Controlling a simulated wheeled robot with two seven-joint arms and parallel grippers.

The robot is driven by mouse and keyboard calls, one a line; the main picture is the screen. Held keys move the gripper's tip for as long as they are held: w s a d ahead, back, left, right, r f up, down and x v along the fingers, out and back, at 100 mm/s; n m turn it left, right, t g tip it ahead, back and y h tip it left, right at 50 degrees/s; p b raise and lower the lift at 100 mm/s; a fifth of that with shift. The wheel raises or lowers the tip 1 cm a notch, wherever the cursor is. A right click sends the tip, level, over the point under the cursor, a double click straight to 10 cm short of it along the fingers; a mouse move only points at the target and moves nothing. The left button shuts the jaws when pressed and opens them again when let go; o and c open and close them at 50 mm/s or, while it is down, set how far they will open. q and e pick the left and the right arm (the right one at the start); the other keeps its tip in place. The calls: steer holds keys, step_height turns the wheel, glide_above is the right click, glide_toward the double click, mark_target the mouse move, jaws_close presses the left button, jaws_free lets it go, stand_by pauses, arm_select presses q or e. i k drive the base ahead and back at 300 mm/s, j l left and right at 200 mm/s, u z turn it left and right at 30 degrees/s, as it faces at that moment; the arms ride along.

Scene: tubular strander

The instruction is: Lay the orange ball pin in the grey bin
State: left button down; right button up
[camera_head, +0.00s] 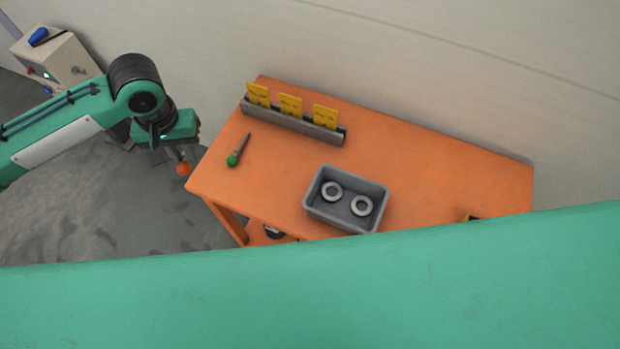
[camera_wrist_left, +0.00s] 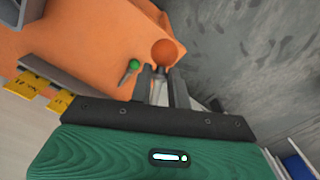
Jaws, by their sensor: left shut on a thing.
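My left gripper (camera_head: 177,152) is just off the left end of the orange table (camera_head: 430,172), over the floor. It is shut on the orange ball pin (camera_head: 184,169), whose round ball end sticks out past the fingers. In the left wrist view the ball (camera_wrist_left: 164,53) shows beyond the fingertips (camera_wrist_left: 161,80). The pin's shaft is mostly hidden between the fingers. The grey bin (camera_head: 318,208) stands on the table near its front edge, apart from the gripper and to its right. Two grey rings (camera_head: 332,191) lie in the bin. My right gripper is not in view.
A green ball pin (camera_head: 233,159) lies on the table's left part. A grey rack with yellow cards (camera_head: 290,104) stands along the back edge. A control box (camera_head: 55,60) is at the far left. A large green surface covers the bottom of the head view.

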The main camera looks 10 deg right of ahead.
mark_target(342, 226)
steer(key=z, duration=1.1)
steer(key=k+j+z, duration=0.2)
steer(key=k+z, duration=0.2)
steer(key=k, duration=0.15)
